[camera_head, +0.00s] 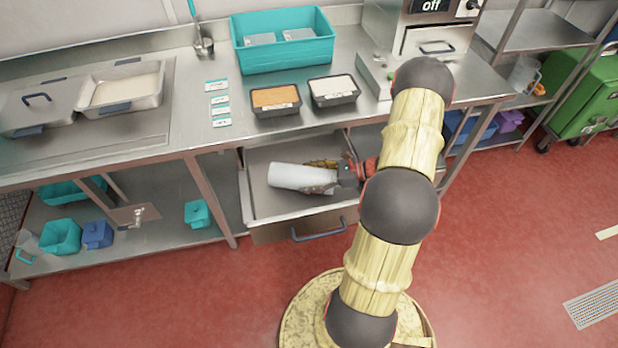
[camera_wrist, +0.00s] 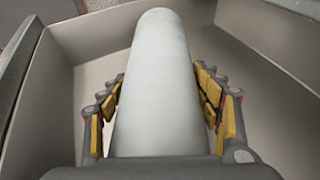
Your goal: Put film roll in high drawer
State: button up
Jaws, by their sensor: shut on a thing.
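The film roll (camera_head: 297,177) is a white cylinder lying lengthwise inside or just over the open drawer (camera_head: 262,208), under the steel table. The drawer is pulled out and its blue handle (camera_head: 318,232) shows at the front. My gripper (camera_head: 338,178) is shut on the right end of the film roll in the head view. In the wrist view the film roll (camera_wrist: 152,80) runs away between my two fingers, with the drawer walls (camera_wrist: 262,95) around it. I cannot tell whether the roll touches the drawer floor.
On the table above stand a teal bin (camera_head: 283,62), two black trays of food (camera_head: 275,100) and several labels (camera_head: 217,100). Table legs (camera_head: 210,200) flank the drawer. A lower shelf at left holds teal and blue containers (camera_head: 62,236). A green bin (camera_head: 585,95) stands at the right.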

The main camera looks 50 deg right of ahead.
jog(key=o, duration=1.6)
jog(key=shift+o, duration=0.5)
